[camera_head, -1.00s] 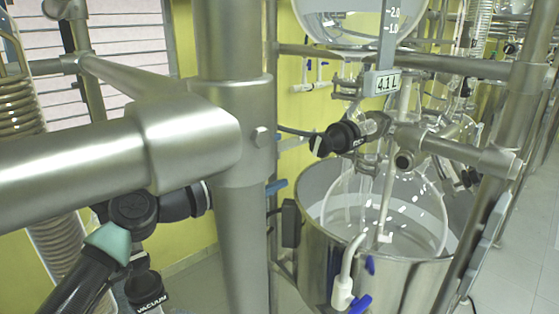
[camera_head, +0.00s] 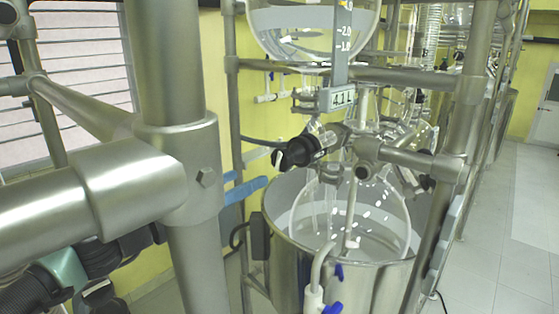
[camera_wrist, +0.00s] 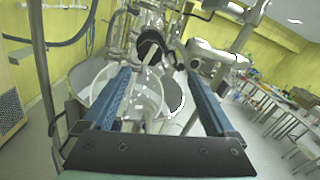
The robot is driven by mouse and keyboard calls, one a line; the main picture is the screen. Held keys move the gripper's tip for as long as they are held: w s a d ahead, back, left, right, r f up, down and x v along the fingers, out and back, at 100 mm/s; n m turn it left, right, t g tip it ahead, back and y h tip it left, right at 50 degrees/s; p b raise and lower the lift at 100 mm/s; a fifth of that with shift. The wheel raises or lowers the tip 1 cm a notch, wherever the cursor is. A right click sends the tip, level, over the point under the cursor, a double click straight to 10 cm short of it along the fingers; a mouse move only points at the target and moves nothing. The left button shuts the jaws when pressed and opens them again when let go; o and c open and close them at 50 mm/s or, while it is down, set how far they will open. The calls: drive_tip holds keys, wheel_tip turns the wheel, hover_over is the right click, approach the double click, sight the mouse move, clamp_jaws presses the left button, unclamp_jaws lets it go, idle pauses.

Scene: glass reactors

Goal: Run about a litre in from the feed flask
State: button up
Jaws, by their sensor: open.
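The feed flask (camera_head: 312,32), a round clear glass vessel, hangs at the top of the head view, cut off by the frame. Below is a black valve handle (camera_head: 300,152); a black knob (camera_wrist: 150,45) shows in the wrist view, ahead and between my fingertips. My gripper (camera_head: 260,183) is open, its blue fingers emerging from behind the post, left of the handle and apart from it. The wrist view shows my gripper (camera_wrist: 158,72) empty.
A glass reactor vessel (camera_head: 385,215) sits in a steel bath (camera_head: 350,285) below the valve. A thick steel post (camera_head: 172,90) and rail (camera_head: 75,205) stand close in front of my arm. Lab benches (camera_wrist: 270,100) stand at the right of the wrist view.

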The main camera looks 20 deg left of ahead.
sight(278, 163)
drive_tip(key=w+d+m, duration=0.1)
drive_tip(key=w, duration=0.3)
drive_tip(key=w+d+m, duration=0.1)
drive_tip(key=w, duration=0.3)
drive_tip(key=w+d+m+y, duration=0.1)
drive_tip(key=w, duration=0.3)
drive_tip(key=shift+f+p, duration=0.35)
drive_tip(key=shift+f, duration=0.05)
drive_tip(key=c, duration=1.4)
